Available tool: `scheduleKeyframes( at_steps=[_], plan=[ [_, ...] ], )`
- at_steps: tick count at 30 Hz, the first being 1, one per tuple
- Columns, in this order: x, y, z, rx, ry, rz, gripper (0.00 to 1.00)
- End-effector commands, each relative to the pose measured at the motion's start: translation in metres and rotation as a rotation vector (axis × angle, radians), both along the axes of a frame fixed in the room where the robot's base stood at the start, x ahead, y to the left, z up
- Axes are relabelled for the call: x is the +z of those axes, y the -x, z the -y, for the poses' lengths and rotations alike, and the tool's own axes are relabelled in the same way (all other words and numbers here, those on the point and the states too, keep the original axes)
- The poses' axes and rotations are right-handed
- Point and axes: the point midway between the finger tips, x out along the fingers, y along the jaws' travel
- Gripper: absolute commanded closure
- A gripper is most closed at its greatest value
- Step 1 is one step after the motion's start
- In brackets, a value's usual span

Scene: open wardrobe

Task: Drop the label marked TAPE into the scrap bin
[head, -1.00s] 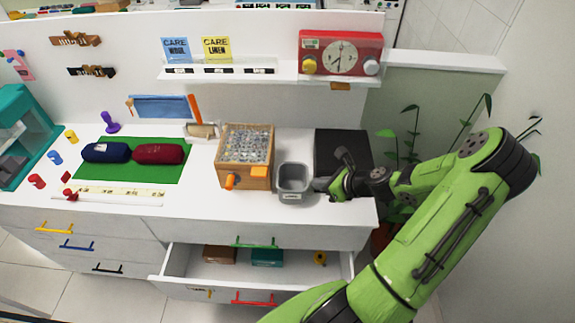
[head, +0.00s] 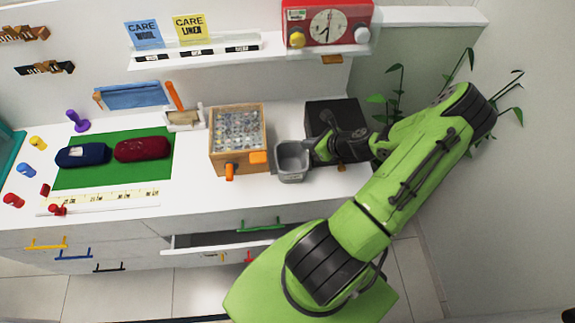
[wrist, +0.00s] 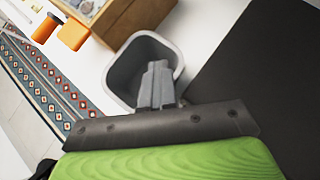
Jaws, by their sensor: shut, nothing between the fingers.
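The scrap bin appears to be the small grey square bin (head: 291,161) on the counter, beside the wooden box. It also shows in the wrist view (wrist: 122,78), tilted in the picture, its visible inside plain grey. My gripper (head: 312,150) is at the bin's right side in the head view. In the wrist view my fingers (wrist: 157,80) are closed together with nothing between them, reaching over the bin's opening. They hide part of its inside. I cannot read TAPE on any label; small labels (head: 197,52) sit along the wall shelf, too small to read.
A wooden box (head: 225,161) with a glittery top and orange parts stands left of the bin. A black slab (head: 325,108) lies behind my gripper. A partly open drawer (head: 190,242) is below the counter. Plants (head: 392,90) stand at right.

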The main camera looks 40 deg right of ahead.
Motion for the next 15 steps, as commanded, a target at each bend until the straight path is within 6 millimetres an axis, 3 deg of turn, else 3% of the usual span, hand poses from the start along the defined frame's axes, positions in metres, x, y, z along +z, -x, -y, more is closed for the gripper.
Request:
scheduleKeyframes(
  at_steps=[8,13,15],
  plan=[
    [-0.0009,0.0002,0.0002,-0.001,0.001,0.0,1.0],
    [-0.0004,0.0002,0.0002,0.0,0.0,0.0,0.75],
    [-0.0004,0.0002,0.0001,0.0,0.0,0.0,0.72]
  ],
)
